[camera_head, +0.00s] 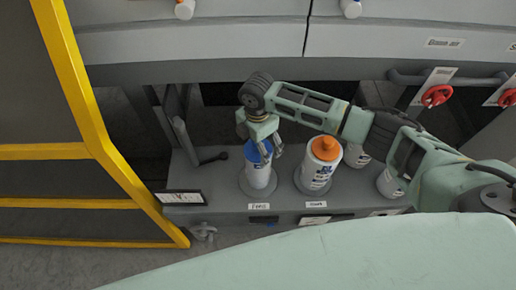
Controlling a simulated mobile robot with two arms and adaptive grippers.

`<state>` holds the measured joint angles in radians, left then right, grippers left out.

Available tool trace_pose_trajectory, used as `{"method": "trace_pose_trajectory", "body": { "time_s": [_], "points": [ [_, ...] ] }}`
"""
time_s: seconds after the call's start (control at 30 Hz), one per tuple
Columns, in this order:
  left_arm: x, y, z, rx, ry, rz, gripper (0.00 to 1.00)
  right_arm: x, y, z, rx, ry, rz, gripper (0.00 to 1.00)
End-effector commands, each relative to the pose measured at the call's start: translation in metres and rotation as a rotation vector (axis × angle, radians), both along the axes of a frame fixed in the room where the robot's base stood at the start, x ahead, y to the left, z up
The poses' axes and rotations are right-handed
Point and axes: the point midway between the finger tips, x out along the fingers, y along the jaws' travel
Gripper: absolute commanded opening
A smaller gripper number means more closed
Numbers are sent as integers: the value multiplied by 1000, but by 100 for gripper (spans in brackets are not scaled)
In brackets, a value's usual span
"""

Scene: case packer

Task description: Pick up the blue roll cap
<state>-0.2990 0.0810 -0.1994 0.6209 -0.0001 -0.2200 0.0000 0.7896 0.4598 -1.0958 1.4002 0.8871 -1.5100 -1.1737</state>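The blue cap (254,155) sits on top of a white bottle-like roll (258,178) that stands upright on a round base on the grey shelf. My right arm comes in from the right, and its gripper (264,148) points down at the blue cap from above. One finger shows close beside the cap on its right; the other is largely hidden. I cannot tell whether the fingers touch the cap. The gripper partly hides the cap's top. My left gripper is not in view.
A white roll with an orange cap (324,149) stands just right. More white rolls (388,184) stand behind and under my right arm. A yellow-framed panel (110,165) is at the left. Red valve handles (436,96) are at the right. The shelf (220,186) has labels along its front.

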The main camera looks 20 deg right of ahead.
Motion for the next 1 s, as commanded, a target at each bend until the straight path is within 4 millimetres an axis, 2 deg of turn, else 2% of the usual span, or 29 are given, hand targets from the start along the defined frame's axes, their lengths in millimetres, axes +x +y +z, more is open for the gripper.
{"method": "trace_pose_trajectory", "body": {
  "time_s": [0.03, 0.5, 0.83, 1.0],
  "points": [
    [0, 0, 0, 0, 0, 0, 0, 0, 0, 0, 0, 0, 0, 80],
    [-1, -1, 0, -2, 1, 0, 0, 0, 0, 1, 0, -1, -1, 40],
    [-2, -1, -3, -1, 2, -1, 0, 1, 0, 5, 2, -1, -1, 40],
    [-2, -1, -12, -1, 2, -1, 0, 2, 0, 24, 2, -6, -1, 40]
  ]
}}
